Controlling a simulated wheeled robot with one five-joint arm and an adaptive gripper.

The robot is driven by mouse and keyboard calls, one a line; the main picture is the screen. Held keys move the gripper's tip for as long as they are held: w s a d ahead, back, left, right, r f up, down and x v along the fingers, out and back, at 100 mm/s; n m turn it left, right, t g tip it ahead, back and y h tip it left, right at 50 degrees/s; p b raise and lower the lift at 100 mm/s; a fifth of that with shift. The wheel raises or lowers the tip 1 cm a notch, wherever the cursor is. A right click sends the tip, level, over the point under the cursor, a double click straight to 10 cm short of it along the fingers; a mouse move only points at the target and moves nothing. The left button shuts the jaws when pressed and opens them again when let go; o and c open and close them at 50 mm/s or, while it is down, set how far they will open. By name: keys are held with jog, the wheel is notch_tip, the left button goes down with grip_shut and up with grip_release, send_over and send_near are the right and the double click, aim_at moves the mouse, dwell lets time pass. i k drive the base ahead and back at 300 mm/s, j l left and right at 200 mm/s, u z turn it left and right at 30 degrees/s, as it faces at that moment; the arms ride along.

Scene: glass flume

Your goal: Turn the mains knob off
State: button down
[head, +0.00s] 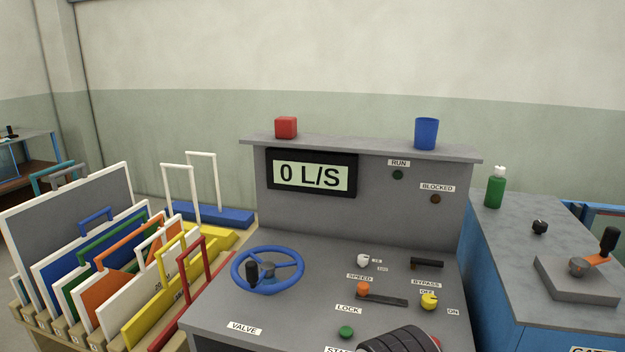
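The yellow knob (429,302) is on the sloped grey console, at the lower right. An OFF label (427,292) sits just above it and an ON label (453,311) to its right. The knob has a dark mark on its face, too small to tell surely which label it points to. The knob's own name label is not visible. A dark ribbed part (398,341), likely of my gripper or arm, enters at the bottom edge, below and left of the knob and apart from it in the picture. No fingertips show, so its opening is hidden.
A display (311,174) reads 0 L/S. A blue bench (545,270) stands close on the right.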

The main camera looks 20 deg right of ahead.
aim_at(428, 301)
jog(key=z, duration=1.25)
jog(key=i+j, duration=0.5)
